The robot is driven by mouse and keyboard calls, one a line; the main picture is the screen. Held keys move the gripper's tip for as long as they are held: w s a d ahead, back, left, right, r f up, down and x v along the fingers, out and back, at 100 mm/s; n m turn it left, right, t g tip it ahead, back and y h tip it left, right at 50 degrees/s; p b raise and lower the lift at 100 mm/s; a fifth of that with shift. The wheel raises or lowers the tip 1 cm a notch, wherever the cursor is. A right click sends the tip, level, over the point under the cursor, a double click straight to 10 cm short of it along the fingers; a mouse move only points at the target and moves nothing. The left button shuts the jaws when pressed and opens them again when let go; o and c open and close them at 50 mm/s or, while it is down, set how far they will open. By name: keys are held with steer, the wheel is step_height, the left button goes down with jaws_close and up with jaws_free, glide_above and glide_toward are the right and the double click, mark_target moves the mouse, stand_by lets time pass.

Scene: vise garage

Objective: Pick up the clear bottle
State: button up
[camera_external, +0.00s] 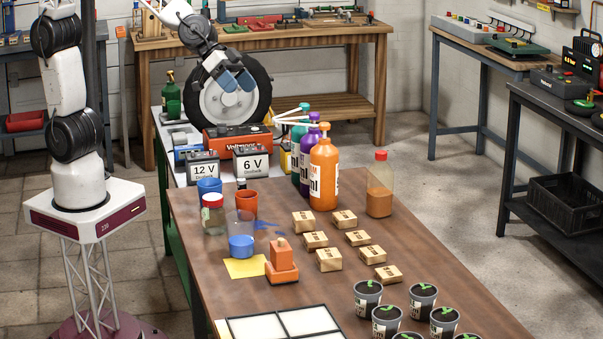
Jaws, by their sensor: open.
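A clear bottle (379,190) with a red cap and orange-brown liquid inside stands upright at the back right of the brown table (440,268). A clear jar (213,218) with a red lid stands at the table's left edge. My gripper (237,82), with blue fingers, is open and appears empty. It shows at upper left in front of a wheel, far to the left of the clear bottle and higher up.
A large orange bottle (323,175) with a pump and a purple one (308,155) stand left of the clear bottle. Several small cardboard boxes (315,240) lie in front of it. Potted seedlings (367,298) stand nearer the front. Table right of the clear bottle is bare.

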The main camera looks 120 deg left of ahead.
steer(key=w+a+f+n+t+y, duration=0.2)
steer(key=w+a+f+y, duration=0.1)
steer(key=w, duration=0.8)
steer(key=n+g+y, duration=0.1)
steer(key=n+y, duration=0.3)
steer(key=y, duration=0.1)
glide_toward(372, 171)
step_height(372, 171, up, 6)
steer(key=w+d, duration=0.2)
steer(key=d, duration=0.1)
steer(key=w+a+f+g+y, duration=0.1)
steer(key=f, duration=0.1)
steer(key=w+a+f+n+g+y, duration=0.1)
steer(key=f, duration=0.2)
steer(key=w+a+f+n+y, duration=0.1)
steer(key=a+f+y, duration=0.1)
steer(key=f, duration=0.1)
steer(key=shift+g, duration=0.4)
steer(key=shift+a+f+n, duration=0.15)
steer(key=shift+f+n, duration=0.15)
steer(key=shift+a, duration=0.1)
steer(key=shift+x, duration=1.25)
steer(key=shift+x, duration=2.6)
